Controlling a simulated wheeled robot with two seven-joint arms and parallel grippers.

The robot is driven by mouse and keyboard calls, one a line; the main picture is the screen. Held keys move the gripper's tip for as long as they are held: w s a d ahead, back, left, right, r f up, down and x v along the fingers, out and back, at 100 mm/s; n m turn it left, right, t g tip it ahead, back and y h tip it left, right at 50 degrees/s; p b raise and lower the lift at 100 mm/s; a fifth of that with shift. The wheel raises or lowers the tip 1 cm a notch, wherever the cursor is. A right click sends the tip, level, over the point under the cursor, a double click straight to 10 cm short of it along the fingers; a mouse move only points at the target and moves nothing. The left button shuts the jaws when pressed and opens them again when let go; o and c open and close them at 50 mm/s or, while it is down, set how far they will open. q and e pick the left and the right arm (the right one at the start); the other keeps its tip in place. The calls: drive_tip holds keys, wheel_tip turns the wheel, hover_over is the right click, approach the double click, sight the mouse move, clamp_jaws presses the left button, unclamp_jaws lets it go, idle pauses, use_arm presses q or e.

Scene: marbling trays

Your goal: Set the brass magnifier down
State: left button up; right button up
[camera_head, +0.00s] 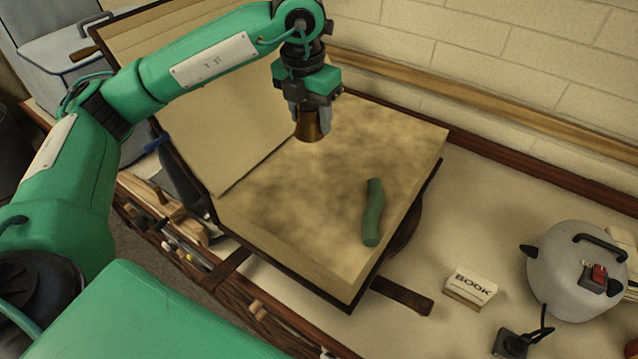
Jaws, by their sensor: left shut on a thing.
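My left gripper (312,105) points down and is shut on the brass magnifier (309,126), a short brass cylinder. The magnifier is over the far part of the large open book (290,215), whose right page is mottled brown. I cannot tell whether its lower end touches the page or hangs just above it. The gripper's fingers hide its upper part. My right gripper is not in view.
A green snake-like roll (372,212) lies on the right part of the page. A small "BOOK" card (471,287) and a grey rounded device (575,270) stand on the tabletop to the right. A brick wall (450,50) rises behind.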

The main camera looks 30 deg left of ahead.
sight(312, 197)
use_arm(q)
drive_tip(key=f+p, duration=0.1)
drive_tip(key=f, duration=0.5)
drive_tip(key=f+p, duration=0.2)
drive_tip(key=f, duration=0.5)
drive_tip(key=f+p, duration=0.2)
drive_tip(key=f, duration=0.4)
drive_tip(key=shift+s+f, duration=0.2)
drive_tip(key=shift+s, duration=0.05)
drive_tip(key=shift+f, duration=0.1)
drive_tip(key=o, duration=1.1)
drive_tip(key=shift+c, duration=0.2)
